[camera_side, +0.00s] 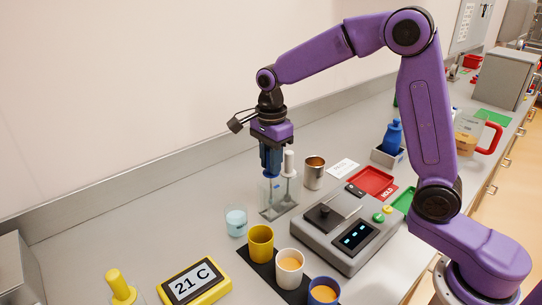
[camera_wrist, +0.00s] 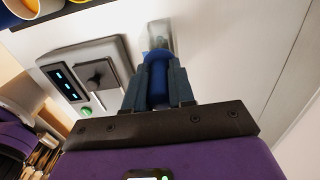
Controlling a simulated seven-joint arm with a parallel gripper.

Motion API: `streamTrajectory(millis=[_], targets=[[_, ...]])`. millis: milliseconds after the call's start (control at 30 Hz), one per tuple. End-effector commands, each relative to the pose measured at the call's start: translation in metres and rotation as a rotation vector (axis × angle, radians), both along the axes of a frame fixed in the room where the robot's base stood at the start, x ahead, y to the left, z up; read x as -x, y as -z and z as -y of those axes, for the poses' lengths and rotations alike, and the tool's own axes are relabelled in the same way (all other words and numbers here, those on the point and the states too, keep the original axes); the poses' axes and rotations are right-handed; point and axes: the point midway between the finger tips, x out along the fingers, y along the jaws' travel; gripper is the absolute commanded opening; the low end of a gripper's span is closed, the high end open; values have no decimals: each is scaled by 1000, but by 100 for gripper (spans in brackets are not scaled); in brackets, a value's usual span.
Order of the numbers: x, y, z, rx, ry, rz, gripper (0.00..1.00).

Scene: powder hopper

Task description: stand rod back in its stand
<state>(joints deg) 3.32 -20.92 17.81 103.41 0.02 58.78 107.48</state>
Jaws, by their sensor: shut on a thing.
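My gripper (camera_side: 271,172) points straight down at the back of the bench. In the wrist view, its fingers (camera_wrist: 159,85) are shut on the blue grip of the rod (camera_wrist: 158,90). In the side view the fingers mostly hide this grip. The stand (camera_side: 279,212) is directly below, with a grey base and a clear, see-through part under the fingers. A white-topped upright piece (camera_side: 289,165) stands at its right side. A clear, pale shape shows beyond the blue grip in the wrist view. I cannot tell whether the rod's lower end is inside the stand.
A glass of pale blue liquid (camera_side: 236,220) stands left of the stand; a metal cup (camera_side: 314,172) is close on its right. Yellow (camera_side: 260,243), white (camera_side: 290,267) and blue cups are in front. The scale (camera_side: 345,227) is front right.

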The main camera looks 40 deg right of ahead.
Motion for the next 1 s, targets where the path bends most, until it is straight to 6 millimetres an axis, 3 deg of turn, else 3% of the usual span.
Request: streamTrajectory(millis=[367,1000], targets=[[0,2,0,0,0,-1,2],[0,23,0,0,1,-1,2]])
